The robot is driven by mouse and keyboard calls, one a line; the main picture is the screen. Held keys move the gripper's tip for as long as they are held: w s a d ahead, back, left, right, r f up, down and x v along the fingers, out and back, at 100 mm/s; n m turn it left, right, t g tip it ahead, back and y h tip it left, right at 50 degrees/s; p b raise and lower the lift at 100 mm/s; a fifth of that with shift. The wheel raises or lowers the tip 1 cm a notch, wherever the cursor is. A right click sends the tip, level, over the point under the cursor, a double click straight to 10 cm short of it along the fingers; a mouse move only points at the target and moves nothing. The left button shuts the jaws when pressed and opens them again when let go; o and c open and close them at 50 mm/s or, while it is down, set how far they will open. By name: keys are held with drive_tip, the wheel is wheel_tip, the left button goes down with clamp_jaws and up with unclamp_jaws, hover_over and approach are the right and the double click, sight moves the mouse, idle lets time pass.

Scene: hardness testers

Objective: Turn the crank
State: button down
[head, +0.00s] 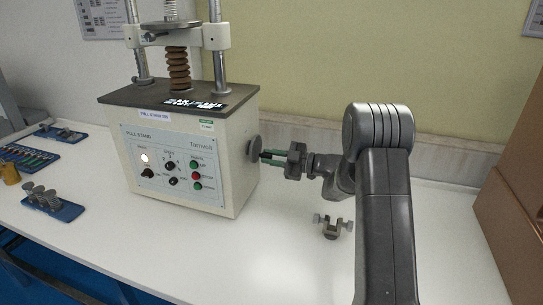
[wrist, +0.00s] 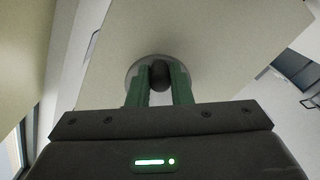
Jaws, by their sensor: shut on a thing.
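The crank is a round grey disc (head: 255,148) on the right side wall of the cream pull stand (head: 240,185), with a dark knob standing out from it. In the wrist view the disc (wrist: 132,72) sits on the machine's side wall, and the dark round knob (wrist: 159,76) lies between my green fingers. My gripper (head: 267,156) reaches in from the right, its fingers shut on the knob. The fingers partly hide the knob and the disc's lower part.
A small grey clamp (head: 332,227) lies on the white table below my arm. Blue trays (head: 65,212) with metal parts are at the left. A brown box (head: 515,215) stands at the right edge. The front middle of the table is clear.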

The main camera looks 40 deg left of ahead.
idle(0.3)
drive_tip(key=c, duration=1.3)
unclamp_jaws()
drive_tip(key=b+v, duration=0.1)
drive_tip(key=v, duration=1.3)
drive_tip(key=shift+s, duration=0.1)
drive_tip(key=p+x, duration=0.1)
drive_tip(key=x, duration=1.3)
